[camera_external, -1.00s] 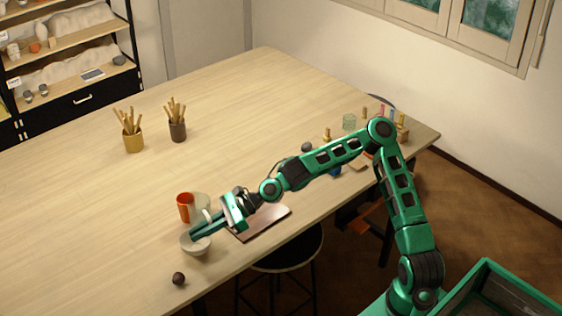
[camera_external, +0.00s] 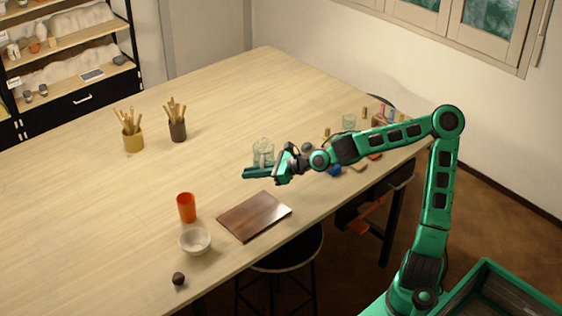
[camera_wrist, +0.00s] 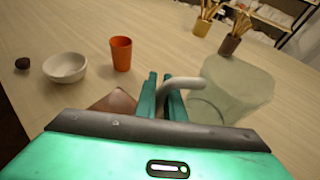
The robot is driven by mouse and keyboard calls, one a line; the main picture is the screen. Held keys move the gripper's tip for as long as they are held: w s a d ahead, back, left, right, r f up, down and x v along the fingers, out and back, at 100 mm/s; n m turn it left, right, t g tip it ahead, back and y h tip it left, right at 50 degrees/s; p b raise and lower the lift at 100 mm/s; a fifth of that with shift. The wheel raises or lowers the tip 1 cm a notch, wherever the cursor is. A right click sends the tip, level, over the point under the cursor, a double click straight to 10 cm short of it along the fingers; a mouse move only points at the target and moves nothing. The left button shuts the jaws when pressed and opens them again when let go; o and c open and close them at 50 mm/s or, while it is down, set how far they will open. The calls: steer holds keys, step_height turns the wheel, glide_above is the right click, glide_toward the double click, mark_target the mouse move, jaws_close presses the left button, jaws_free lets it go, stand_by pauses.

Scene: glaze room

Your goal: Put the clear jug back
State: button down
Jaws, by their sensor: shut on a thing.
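The clear jug (camera_external: 262,151) is a see-through, pale greenish vessel behind my gripper in the external view. It also shows large at the right of the wrist view (camera_wrist: 235,88). My gripper (camera_external: 262,172) is shut on the jug's handle (camera_wrist: 183,84), with its two fingers (camera_wrist: 166,100) on either side of it. The jug appears roughly upright. Its lower part is partly hidden by my gripper, and I cannot tell whether its base touches the table.
An orange cup (camera_external: 187,208), a white bowl (camera_external: 195,241) and a dark ball (camera_external: 178,279) stand near the front edge. A brown board (camera_external: 254,217) lies beside them. Tool pots (camera_external: 133,140) (camera_external: 178,130) stand farther back. A smaller clear glass (camera_external: 349,121) and small items are at right.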

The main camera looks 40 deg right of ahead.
steer(key=w+d+f, duration=0.2)
steer(key=d, duration=0.2)
steer(key=w+d+f, duration=0.2)
steer(key=d, duration=0.2)
steer(key=w+d+f, duration=0.2)
steer(key=d+f, duration=0.1)
steer(key=shift+d, duration=0.4)
steer(key=shift+f, duration=1.95)
steer(key=shift+f, duration=0.1)
steer(key=c, duration=1.8)
jaws_free()
steer(key=shift+d, duration=0.1)
steer(key=shift+c, duration=0.2)
steer(key=v, duration=1.2)
steer(key=shift+s+a, duration=0.1)
steer(key=shift+a, duration=0.15)
